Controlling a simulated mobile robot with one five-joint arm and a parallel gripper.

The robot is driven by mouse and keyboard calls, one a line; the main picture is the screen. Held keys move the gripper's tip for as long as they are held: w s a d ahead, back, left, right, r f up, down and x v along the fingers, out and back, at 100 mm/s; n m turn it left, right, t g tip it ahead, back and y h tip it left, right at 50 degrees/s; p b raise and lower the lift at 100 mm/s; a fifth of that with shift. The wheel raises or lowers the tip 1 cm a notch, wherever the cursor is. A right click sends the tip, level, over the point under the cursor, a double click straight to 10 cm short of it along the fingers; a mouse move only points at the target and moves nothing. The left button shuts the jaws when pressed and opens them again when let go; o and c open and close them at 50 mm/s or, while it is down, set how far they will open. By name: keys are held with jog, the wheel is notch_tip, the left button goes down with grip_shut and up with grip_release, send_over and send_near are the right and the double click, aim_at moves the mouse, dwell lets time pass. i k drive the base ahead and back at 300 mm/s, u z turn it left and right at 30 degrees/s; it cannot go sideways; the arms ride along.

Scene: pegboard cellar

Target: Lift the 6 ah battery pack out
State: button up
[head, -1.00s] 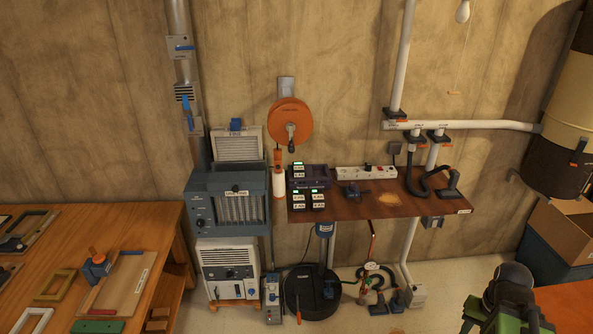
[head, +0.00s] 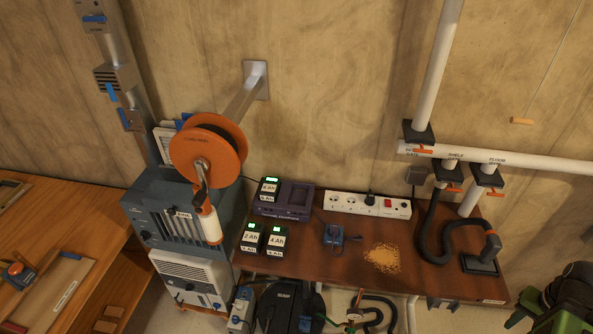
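A dark battery pack (head: 268,189) with a lit green top sits in the left part of a purple charger (head: 295,213) on the brown shelf. Its small label seems to read 6 Ah. Two similar packs stand side by side in front of the charger: the 2 Ah pack (head: 251,238) on the left and the 4 Ah pack (head: 276,240) on the right. The right part of the charger looks empty. No gripper shows that I can make out.
An orange reel (head: 208,150) on a wall arm hangs left of the charger, with a white-and-orange handle. A power strip (head: 340,203), blue tool (head: 335,236), sawdust (head: 383,258) and black hose (head: 430,215) lie rightward. A green and black object (head: 560,300) is cut off at lower right.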

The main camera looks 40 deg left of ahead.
aim_at(269, 191)
jog(key=u, duration=0.15)
jog(key=i, duration=0.3)
jog(key=u, duration=0.5)
jog(key=k, duration=0.1)
jog(key=u, duration=2.35)
jog(key=i, duration=0.55)
jog(key=u, duration=0.2)
jog(key=k, duration=0.55)
jog(key=z, duration=0.05)
